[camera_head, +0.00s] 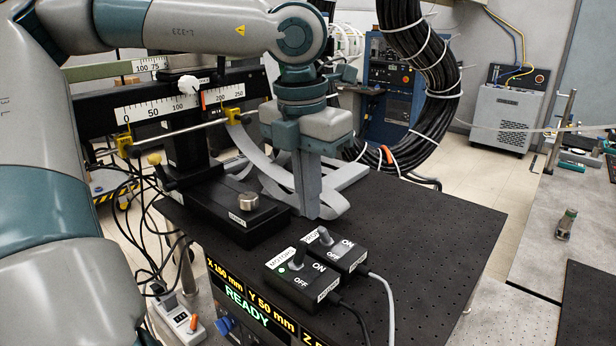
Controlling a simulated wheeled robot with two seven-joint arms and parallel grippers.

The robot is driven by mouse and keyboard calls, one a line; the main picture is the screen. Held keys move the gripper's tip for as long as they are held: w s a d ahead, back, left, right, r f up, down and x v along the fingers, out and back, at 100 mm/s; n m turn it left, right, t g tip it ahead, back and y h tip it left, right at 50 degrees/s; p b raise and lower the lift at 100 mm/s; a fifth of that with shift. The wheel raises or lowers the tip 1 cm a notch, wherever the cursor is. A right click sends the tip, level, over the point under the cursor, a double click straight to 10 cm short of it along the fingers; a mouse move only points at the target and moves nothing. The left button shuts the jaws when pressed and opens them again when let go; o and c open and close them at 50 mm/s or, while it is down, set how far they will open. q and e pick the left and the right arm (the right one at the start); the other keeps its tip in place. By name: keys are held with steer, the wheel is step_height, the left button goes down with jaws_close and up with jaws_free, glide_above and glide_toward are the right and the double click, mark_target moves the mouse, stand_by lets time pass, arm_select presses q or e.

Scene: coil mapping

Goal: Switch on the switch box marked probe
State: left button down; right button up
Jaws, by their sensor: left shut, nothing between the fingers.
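Two small black switch boxes stand side by side on the black perforated table top (430,225). The rear box (345,262) has a partly readable label that seems to say PROBE, and a toggle lever near ON and OFF marks. The front box (303,290) has a label that seems to say MOTORS, a lit green light and a lever. My left gripper (320,214) points down, shut and empty, just behind and above the rear box. Whether its fingertips touch anything is unclear. My right gripper is out of view.
A black stage with a knob (248,200) and a ruler (150,110) stands left of the boxes. A display reading READY (250,308) sits below the table edge. Cables run from the boxes. A thick black cable bundle (425,85) hangs behind. The table's right part is clear.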

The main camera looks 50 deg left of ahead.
mark_target(324, 235)
arm_select(q)
steer(key=f, duration=0.3)
steer(key=f+p, duration=0.1)
steer(key=f, duration=0.1)
steer(key=shift+w+f, duration=0.1)
steer(key=shift+w, duration=0.15)
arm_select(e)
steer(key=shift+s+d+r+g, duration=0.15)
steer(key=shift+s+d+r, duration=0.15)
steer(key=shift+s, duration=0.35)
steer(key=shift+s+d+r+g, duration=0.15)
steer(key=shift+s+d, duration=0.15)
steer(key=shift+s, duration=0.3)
arm_select(q)
steer(key=shift+a, duration=0.15)
